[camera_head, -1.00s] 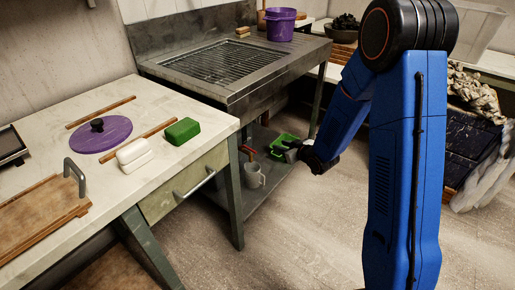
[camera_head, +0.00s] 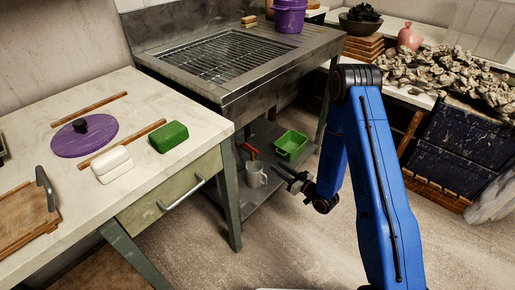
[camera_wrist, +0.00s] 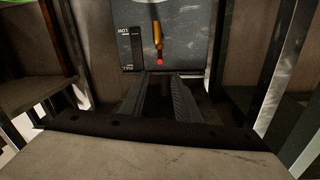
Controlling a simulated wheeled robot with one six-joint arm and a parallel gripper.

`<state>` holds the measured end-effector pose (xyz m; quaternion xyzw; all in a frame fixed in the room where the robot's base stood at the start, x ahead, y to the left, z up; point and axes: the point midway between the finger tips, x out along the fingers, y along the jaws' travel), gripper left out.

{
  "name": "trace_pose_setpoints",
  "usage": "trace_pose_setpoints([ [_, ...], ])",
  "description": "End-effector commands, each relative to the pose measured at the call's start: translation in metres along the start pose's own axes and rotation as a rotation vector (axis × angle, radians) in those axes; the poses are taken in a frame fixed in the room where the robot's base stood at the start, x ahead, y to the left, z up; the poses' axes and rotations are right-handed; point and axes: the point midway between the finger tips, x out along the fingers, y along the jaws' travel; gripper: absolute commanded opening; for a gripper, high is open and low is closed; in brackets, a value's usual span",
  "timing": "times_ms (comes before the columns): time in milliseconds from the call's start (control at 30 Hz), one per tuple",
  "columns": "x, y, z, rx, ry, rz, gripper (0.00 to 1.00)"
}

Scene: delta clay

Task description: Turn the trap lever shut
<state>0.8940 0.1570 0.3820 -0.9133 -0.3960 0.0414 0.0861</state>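The trap lever (camera_wrist: 157,38) shows in the wrist view as a brass-coloured bar with a red tip. It runs roughly up and down the picture on a grey panel with a dark label strip (camera_wrist: 131,48) to its left. My gripper (camera_head: 283,178) is in front of the space under the sink in the head view, with its two dark prongs apart. In the wrist view its fingers (camera_wrist: 164,85) reach toward the panel, below the red tip in the picture. They look empty and apart from the lever. I cannot pick out the lever surely in the head view.
A grey mug (camera_head: 255,175), a green bin (camera_head: 291,145) and a red item (camera_head: 249,151) are on or above the low shelf under the sink (camera_head: 222,60). The drawer table (camera_head: 205,125) stands left. Dark crates (camera_head: 465,145) stand right. Open floor lies in front.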

Motion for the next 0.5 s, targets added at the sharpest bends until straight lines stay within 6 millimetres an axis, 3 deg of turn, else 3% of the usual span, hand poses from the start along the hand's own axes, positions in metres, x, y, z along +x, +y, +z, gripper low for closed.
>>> trace_pose_setpoints([
  [267, 0.017, -0.002, 0.002, 0.004, 0.008, -0.006, 0.29],
  [500, 0.059, -0.003, 0.002, 0.004, 0.008, -0.007, 0.29],
])
